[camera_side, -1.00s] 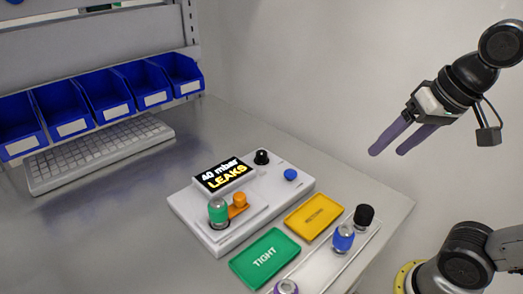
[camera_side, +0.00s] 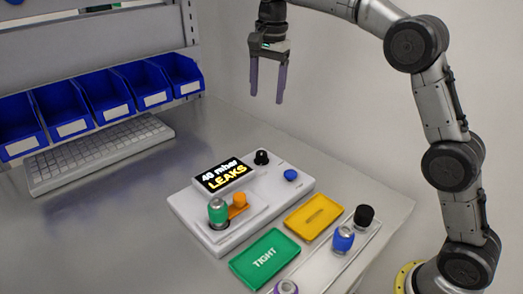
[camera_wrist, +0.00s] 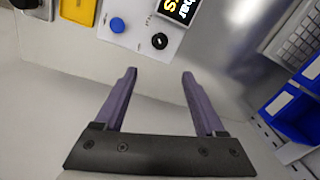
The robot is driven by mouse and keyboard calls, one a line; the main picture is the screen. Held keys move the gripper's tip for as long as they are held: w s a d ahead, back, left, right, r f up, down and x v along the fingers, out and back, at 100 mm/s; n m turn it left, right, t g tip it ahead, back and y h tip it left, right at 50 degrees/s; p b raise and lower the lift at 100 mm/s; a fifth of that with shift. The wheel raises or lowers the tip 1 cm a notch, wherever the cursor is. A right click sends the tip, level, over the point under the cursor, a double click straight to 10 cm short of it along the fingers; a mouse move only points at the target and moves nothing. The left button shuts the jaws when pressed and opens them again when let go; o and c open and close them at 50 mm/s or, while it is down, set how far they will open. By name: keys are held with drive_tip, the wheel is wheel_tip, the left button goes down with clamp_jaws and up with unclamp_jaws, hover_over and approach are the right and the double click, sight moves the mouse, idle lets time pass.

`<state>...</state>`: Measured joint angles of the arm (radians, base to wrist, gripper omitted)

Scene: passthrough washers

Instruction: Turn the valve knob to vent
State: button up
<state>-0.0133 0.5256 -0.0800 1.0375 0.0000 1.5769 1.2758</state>
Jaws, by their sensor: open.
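A white test unit (camera_side: 225,238) stands on the bench with a lit display (camera_side: 223,175) that reads a mbar figure and LEAKS. A small black knob (camera_side: 262,157), which looks like the valve knob, is on its top at the far right of the display. The knob also shows in the wrist view (camera_wrist: 159,41), just beyond the fingers. My gripper (camera_side: 267,98) is open and empty, pointing down, above and apart from the knob. Its two purple fingers also show in the wrist view (camera_wrist: 159,73). The knob's pointing direction is too small to read.
A blue button (camera_side: 291,175) sits near the knob. A green-topped part (camera_side: 218,211) and an orange piece (camera_side: 239,200) stand on the unit. Green (camera_side: 265,259) and yellow (camera_side: 313,217) trays and a rack (camera_side: 356,246) lie in front. Blue bins (camera_side: 102,96) and a keyboard (camera_side: 98,152) are left.

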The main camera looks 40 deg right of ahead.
drive_tip(key=g, duration=0.1)
approach(261, 153)
wheel_tip(261, 153, down, 9)
drive_tip(key=shift+d+f, duration=0.1)
idle(0.4)
clamp_jaws()
